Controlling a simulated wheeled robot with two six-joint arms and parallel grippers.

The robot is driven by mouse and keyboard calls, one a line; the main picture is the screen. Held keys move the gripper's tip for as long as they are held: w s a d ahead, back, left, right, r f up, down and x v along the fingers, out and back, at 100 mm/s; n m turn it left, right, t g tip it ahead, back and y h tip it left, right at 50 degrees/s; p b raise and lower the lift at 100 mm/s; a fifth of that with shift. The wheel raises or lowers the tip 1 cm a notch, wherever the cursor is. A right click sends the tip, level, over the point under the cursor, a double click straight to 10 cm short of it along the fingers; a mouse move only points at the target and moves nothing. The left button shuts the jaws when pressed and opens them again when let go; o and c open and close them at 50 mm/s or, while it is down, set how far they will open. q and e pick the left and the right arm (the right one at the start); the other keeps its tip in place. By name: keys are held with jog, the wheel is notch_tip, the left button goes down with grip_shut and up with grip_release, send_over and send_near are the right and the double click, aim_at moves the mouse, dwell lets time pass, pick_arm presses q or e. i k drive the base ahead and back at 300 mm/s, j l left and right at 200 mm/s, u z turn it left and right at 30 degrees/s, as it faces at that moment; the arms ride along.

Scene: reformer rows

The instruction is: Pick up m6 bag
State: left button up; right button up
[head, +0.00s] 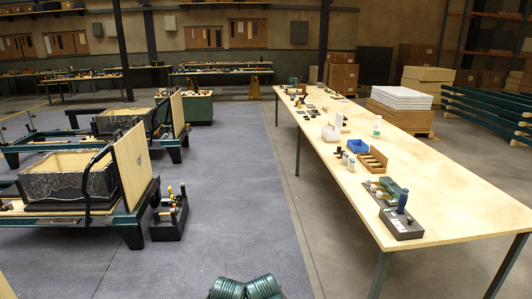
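I cannot make out which item is the m6 bag; the things on the long wooden table (450,203) are small at this distance. A small white item (331,133) lies on the table's left side, next to a blue bin (358,146). An open wooden box (373,160) stands just nearer than the bin. Neither of my grippers is in view.
A dark block with a blue-handled tool (402,222) stands near the table's front left edge. The grey floor mat (232,190) between rows and table is clear.

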aim_at(345, 157)
jog(key=i+z, duration=0.15)
jog(key=i, duration=0.4)
jog(key=i+j+z, duration=0.1)
jog(key=i, duration=0.45)
jog(key=i+j+z, duration=0.15)
jog(key=i, duration=0.35)
jog(key=i+j+z, duration=0.15)
jog(key=i+z, duration=0.3)
jog(key=i+j+z, duration=0.2)
jog(key=z, duration=0.2)
jog(key=i+j+z, duration=0.3)
jog(key=j+z, duration=0.15)
jog(key=i+j+z, duration=0.2)
jog(key=j+z, duration=0.25)
jog(key=i+j+z, duration=0.25)
jog(key=j+z, duration=0.2)
jog(key=j, duration=0.25)
jog(key=j+z, duration=0.25)
jog(key=i+j, duration=0.05)
jog(key=j, duration=0.05)
